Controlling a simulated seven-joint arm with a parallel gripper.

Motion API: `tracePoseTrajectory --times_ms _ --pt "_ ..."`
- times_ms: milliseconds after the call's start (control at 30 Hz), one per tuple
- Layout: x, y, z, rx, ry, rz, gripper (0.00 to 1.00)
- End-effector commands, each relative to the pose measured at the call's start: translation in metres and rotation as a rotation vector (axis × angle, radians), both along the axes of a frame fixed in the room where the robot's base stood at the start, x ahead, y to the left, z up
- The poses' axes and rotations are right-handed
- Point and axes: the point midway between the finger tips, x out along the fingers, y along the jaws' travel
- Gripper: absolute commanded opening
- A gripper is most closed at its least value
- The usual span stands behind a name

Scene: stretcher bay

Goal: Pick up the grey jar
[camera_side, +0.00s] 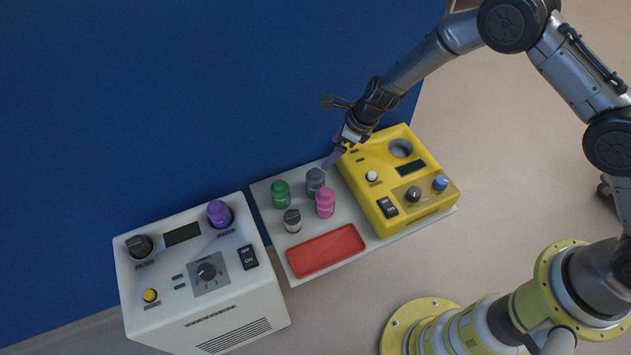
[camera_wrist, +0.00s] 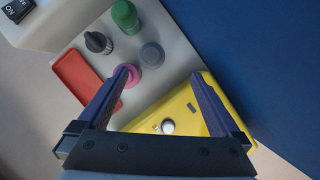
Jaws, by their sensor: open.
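The grey jar (camera_side: 315,181) stands upright on the light tray (camera_side: 270,227), between the green jar (camera_side: 281,194) and the yellow device. It also shows from above in the wrist view (camera_wrist: 151,55), just beyond my fingertips. My gripper (camera_side: 334,159) is above and slightly right of the jar in the side view. In the wrist view my gripper (camera_wrist: 162,75) has its two fingers spread apart with nothing between them. The jar is apart from both fingers.
A pink jar (camera_side: 325,202) stands close to the grey jar. A dark-capped jar (camera_side: 292,221) and a red tray (camera_side: 326,250) are nearby. The yellow device (camera_side: 433,188) is right, the white device (camera_side: 207,318) left. A blue wall (camera_side: 150,90) is behind.

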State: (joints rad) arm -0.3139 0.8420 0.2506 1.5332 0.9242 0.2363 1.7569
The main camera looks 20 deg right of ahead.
Motion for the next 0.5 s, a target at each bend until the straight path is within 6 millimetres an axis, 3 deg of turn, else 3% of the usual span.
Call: tracePoseTrajectory --times_ms 133,500 --pt "-0.009 0.007 -0.02 -0.009 0.027 0.017 1.0" --pt "0.008 0.025 -0.078 -0.009 0.024 0.018 1.0"
